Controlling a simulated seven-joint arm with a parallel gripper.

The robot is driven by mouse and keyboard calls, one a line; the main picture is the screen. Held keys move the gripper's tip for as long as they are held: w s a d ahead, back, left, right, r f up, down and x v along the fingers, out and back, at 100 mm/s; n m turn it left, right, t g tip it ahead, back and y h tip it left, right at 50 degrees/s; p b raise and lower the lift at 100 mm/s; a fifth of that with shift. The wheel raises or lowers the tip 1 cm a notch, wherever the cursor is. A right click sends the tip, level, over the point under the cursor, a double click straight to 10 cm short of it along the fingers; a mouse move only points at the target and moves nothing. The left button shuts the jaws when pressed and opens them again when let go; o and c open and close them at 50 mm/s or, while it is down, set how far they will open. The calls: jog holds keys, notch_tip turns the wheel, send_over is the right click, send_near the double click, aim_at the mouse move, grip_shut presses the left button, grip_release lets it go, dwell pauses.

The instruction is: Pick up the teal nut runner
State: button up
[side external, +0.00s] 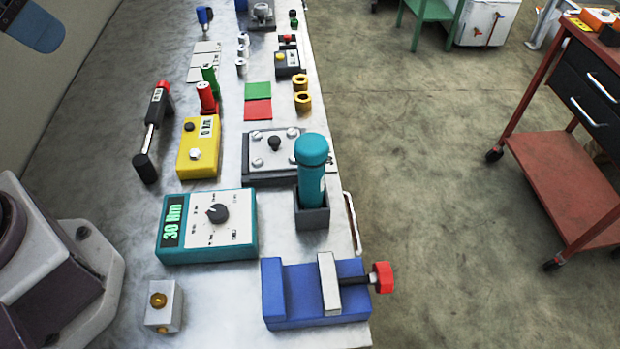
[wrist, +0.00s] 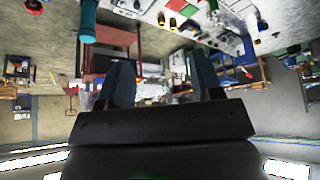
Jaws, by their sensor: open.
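The teal nut runner (side external: 312,172) stands upright in a dark grey square holder (side external: 312,218) near the right edge of the workbench. A teal cylinder that looks like the nut runner (wrist: 88,20) shows at the top left of the wrist view, cut off by the frame edge. My gripper (wrist: 163,80) shows in the wrist view with its two dark fingers wide apart and nothing held between them. It is apart from the nut runner.
A blue vise (side external: 315,305) with a red knob sits in front of the holder. A teal meter box (side external: 207,245) reading 30 Nm is to its left. A grey plate fixture (side external: 272,168) stands close behind. A yellow box (side external: 199,160) lies farther left. Open floor is on the right.

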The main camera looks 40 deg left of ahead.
jog(key=shift+o, duration=0.8)
jog(key=shift+r, duration=0.1)
